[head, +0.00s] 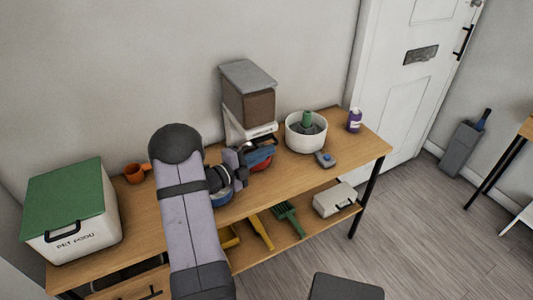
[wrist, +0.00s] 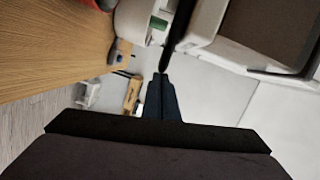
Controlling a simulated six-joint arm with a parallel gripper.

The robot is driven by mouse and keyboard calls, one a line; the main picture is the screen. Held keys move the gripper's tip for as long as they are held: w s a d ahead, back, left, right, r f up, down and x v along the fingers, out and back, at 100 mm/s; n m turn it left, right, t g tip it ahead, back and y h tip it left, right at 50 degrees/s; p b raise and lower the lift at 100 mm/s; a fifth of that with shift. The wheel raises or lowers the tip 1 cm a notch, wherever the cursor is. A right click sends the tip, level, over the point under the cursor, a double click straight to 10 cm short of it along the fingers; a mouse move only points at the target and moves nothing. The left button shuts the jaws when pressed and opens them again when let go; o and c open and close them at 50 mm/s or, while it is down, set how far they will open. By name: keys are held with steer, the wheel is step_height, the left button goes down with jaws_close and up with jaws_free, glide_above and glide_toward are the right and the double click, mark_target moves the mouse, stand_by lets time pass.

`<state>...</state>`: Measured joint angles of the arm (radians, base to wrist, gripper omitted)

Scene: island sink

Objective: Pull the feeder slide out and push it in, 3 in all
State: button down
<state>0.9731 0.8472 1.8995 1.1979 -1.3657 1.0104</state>
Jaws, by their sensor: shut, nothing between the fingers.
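The feeder (head: 249,107) stands at the back of the wooden table, with a grey lid, a brown hopper and a white lower body. Its hopper also shows at the upper right of the wrist view (wrist: 266,28). A black bar (wrist: 180,25) runs beside its white body there; I cannot tell whether this is the slide's handle. How far out the slide is cannot be told. My gripper (wrist: 162,76) is shut and empty, its dark blue fingers together near the end of the black bar. I cannot tell whether they touch. In the head view, my gripper (head: 268,153) is just before the feeder.
A red bowl (head: 261,166) is partly hidden under my gripper. A white round fountain (head: 306,136) with a green top stands right of the feeder, near a small grey-blue device (head: 325,159) and a purple bottle (head: 354,121). A green-lidded bin (head: 70,210) and orange cup (head: 135,173) are left.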

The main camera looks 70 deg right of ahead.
steer(key=shift+w+d+r, duration=0.1)
steer(key=shift+w+r, duration=0.1)
steer(key=shift+w, duration=0.05)
